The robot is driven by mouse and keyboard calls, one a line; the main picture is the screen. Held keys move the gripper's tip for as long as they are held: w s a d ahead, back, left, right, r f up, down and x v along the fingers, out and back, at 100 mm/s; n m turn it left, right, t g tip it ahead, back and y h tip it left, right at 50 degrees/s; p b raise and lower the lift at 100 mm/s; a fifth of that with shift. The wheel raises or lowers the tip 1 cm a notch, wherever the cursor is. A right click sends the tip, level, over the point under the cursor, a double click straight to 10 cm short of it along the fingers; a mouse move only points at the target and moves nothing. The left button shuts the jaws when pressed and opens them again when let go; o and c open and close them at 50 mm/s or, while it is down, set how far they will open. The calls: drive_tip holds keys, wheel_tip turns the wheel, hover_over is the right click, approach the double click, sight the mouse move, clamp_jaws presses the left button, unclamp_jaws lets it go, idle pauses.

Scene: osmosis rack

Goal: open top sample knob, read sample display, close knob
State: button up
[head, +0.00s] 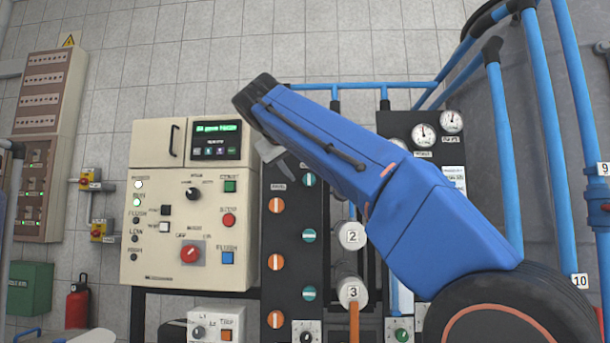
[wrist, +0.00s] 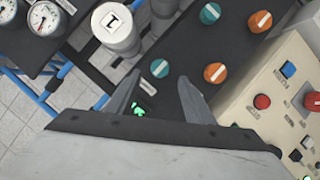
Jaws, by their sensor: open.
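The black knob panel (head: 292,240) carries a column of orange knobs and a column of teal knobs, each with a white bar. The highest visible teal knob (head: 309,179) also shows in the wrist view (wrist: 160,68), just beyond and between my fingertips. The highest visible orange knob (head: 277,205) lies beside it. My gripper (wrist: 160,82) is open, its two grey fingers apart and nothing between them. Touch with the knob cannot be told. Green lit digits (wrist: 138,110) show between the fingers, partly hidden and unreadable. My arm hides the panel's top in the head view.
A cream control box (head: 150,230) with a green screen (head: 218,140) stands left of the panel. Numbered white cylinders (head: 351,236) and gauges (head: 424,136) are to the right. Blue pipes (head: 500,130) frame the rack.

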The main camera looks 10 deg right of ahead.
drive_tip(key=v, duration=1)
drive_tip(key=shift+s+a, duration=0.15)
drive_tip(key=shift+s, duration=0.05)
drive_tip(key=s+d+f+n+g+y, duration=0.15)
drive_tip(key=d+f, duration=0.25)
drive_tip(key=f, duration=0.5)
drive_tip(key=s+d+f+g+y, duration=0.1)
drive_tip(key=s+d+f, duration=0.25)
drive_tip(key=f, duration=0.65)
drive_tip(key=s+d+f+n+g+y, duration=0.1)
drive_tip(key=s+d+f+g, duration=0.1)
drive_tip(key=d+f, duration=0.5)
drive_tip(key=s+f+m+g+y, duration=0.1)
drive_tip(key=s+f, duration=0.6)
drive_tip(key=f, duration=0.7)
drive_tip(key=s+d+f+m+g+y, duration=0.1)
drive_tip(key=s+f, duration=0.7)
drive_tip(key=f, duration=0.5)
drive_tip(key=s+f+m+g+y, duration=0.1)
drive_tip(key=s+f, duration=0.6)
drive_tip(key=f, duration=0.7)
drive_tip(key=shift+s+d+f+m+y, duration=0.2)
drive_tip(key=shift+s+f+m+y, duration=0.15)
drive_tip(key=shift+y, duration=0.1)
